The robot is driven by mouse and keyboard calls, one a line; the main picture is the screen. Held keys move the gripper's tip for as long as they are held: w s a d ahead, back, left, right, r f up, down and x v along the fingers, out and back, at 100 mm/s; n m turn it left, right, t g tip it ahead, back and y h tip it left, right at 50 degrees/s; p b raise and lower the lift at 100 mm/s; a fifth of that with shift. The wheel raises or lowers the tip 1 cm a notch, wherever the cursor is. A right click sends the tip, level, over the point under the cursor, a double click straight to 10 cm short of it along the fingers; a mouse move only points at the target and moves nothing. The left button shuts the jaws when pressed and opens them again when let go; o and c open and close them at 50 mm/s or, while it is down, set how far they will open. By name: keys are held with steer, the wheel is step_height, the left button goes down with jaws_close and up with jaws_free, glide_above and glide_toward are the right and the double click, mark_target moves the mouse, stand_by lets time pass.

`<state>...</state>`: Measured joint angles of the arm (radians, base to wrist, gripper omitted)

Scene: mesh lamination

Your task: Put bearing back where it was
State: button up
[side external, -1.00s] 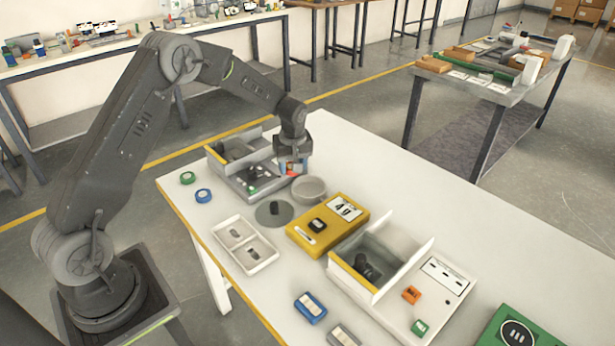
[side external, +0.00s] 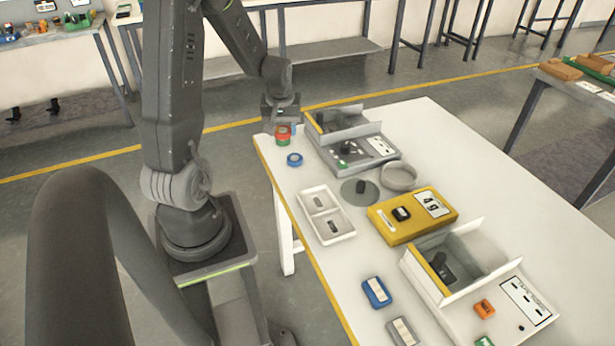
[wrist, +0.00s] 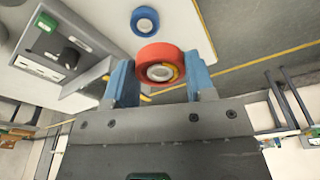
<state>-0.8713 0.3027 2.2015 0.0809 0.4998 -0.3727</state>
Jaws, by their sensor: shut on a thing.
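A red ring-shaped bearing (wrist: 160,57) with a pale centre sits between the blue fingers of my gripper (wrist: 161,82) in the wrist view. My gripper is shut on it. In the side view my gripper (side external: 282,124) is at the table's far left corner, with the red bearing (side external: 283,130) low over the table. A green ring (side external: 282,142) shows just below the red one; I cannot tell whether they touch. A blue ring (side external: 294,159) lies on the table close by, and also shows in the wrist view (wrist: 145,20).
A grey box unit (side external: 345,155) stands right of my gripper. A round grey dish (side external: 398,177), a white two-part tray (side external: 326,216) and a yellow case (side external: 412,215) lie nearer. The yellow-edged table border is close to the rings.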

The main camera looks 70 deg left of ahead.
steer(key=s, duration=0.6)
glide_above(306, 178)
step_height(306, 178, down, 7)
steer(key=shift+s+d+f, duration=0.1)
steer(key=shift+s+f, duration=0.05)
steer(key=shift+f, duration=2.05)
steer(key=shift+f, duration=0.15)
steer(key=o, duration=0.9)
